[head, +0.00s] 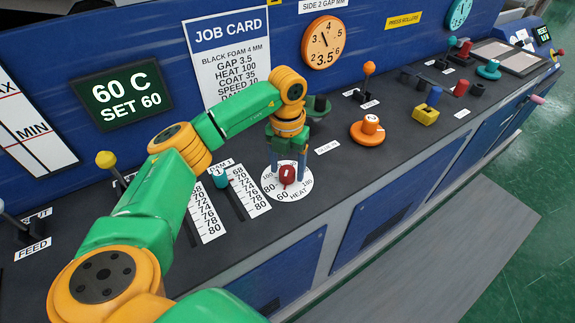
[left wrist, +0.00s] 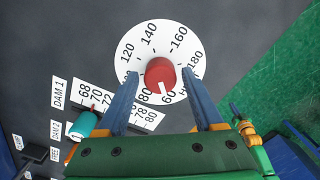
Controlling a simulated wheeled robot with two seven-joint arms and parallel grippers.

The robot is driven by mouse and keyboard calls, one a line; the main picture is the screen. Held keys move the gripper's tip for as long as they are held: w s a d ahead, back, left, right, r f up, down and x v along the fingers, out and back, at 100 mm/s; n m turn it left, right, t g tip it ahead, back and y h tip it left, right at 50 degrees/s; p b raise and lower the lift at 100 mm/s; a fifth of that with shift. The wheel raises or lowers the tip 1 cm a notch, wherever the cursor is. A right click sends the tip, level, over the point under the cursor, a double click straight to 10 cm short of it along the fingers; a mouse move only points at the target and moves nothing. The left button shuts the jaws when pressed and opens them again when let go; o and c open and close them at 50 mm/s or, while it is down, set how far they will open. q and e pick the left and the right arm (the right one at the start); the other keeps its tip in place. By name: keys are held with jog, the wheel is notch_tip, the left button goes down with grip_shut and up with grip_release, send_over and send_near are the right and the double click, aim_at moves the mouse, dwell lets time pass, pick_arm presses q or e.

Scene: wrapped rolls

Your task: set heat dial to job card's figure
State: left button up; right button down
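The red heat dial (head: 287,174) sits on a white scale disc (head: 270,188) near the panel's front edge; it also shows in the left wrist view (left wrist: 160,72). Its white mark points at about 60. My left gripper (head: 288,177) is above the dial, pointing down. Its two blue fingers are open, one on each side of the knob, with gaps between them and the knob in the left wrist view. The job card (head: 229,50) reads HEAT 100. The display (head: 122,95) reads 60 C, SET 60. My right gripper is not in view.
Dam sliders with number scales (head: 250,190) stand just left of the dial, one with a teal knob (head: 220,179). An orange knob (head: 369,128) and a yellow block (head: 426,115) are to the right. A round orange gauge (head: 323,42) is behind.

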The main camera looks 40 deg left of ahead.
pick_arm(q)
grip_shut()
jog(key=shift+m, duration=0.3)
jog(key=m, duration=0.4)
jog(key=shift+r, duration=0.1)
jog(key=m, duration=0.8)
jog(key=shift+m, duration=2.7)
